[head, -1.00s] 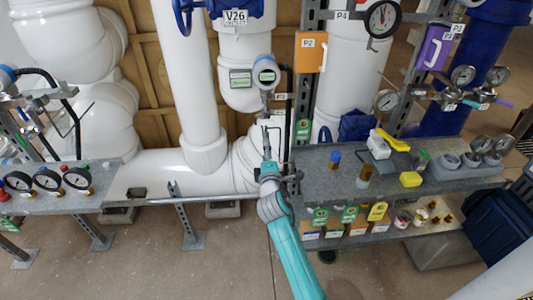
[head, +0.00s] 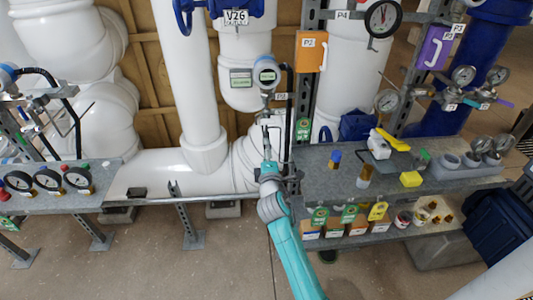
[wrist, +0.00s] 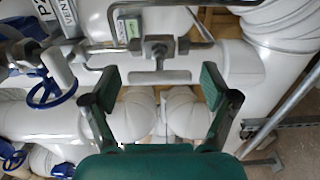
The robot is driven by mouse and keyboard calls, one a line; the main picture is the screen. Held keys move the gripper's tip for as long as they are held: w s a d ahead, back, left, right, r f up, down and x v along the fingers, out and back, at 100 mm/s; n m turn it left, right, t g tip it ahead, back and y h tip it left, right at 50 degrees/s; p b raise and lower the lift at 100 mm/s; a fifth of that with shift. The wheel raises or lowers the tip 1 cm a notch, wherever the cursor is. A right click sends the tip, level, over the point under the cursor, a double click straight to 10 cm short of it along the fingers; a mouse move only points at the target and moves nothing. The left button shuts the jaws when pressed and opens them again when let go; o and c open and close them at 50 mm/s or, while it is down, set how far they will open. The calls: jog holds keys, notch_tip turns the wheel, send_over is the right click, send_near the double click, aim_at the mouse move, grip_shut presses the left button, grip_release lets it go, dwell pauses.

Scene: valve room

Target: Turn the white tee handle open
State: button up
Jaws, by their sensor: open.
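The white tee handle (wrist: 160,77) shows in the wrist view as a pale crossbar on a short stem below a grey valve body (wrist: 158,48). The bar lies level across the picture. My gripper (wrist: 161,88) is open, with one green-padded finger to each side of the bar and a gap on both sides. I see no contact. The tee handle is too small to make out there.
A grey shelf (head: 450,185) with gauges and loose parts stands to the right of my arm. A post with an orange box (head: 310,52) rises close by. Blue handwheels (wrist: 52,92) are at the wrist view's left. Large white pipes (head: 205,80) stand behind.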

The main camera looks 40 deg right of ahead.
jog(key=v, duration=1.2)
jog(key=shift+w, duration=0.1)
jog(key=s+a+f+m+y, duration=0.1)
jog(key=s+a+f+y, duration=0.1)
jog(key=s+a+f, duration=0.3)
jog(key=s+a+f+m+y, duration=0.1)
jog(key=s+a+f+y, duration=0.2)
jog(key=s, duration=0.5)
jog(key=s+a+f+m+y, duration=0.1)
jog(key=s+a+f+y, duration=0.15)
jog(key=s+a, duration=0.3)
jog(key=s+a+r+m, duration=0.1)
jog(key=s+r+m, duration=0.1)
jog(key=s, duration=0.5)
jog(key=s+a+r+m+y, duration=0.1)
jog(key=s+a+r+m, duration=0.1)
jog(key=s, duration=0.5)
jog(key=s+a+r+m+y, duration=0.1)
jog(key=s+m, duration=0.3)
jog(key=s, duration=0.4)
jog(key=shift+a+r, duration=0.5)
jog(key=shift+a, duration=0.25)
jog(key=shift+y, duration=0.25)
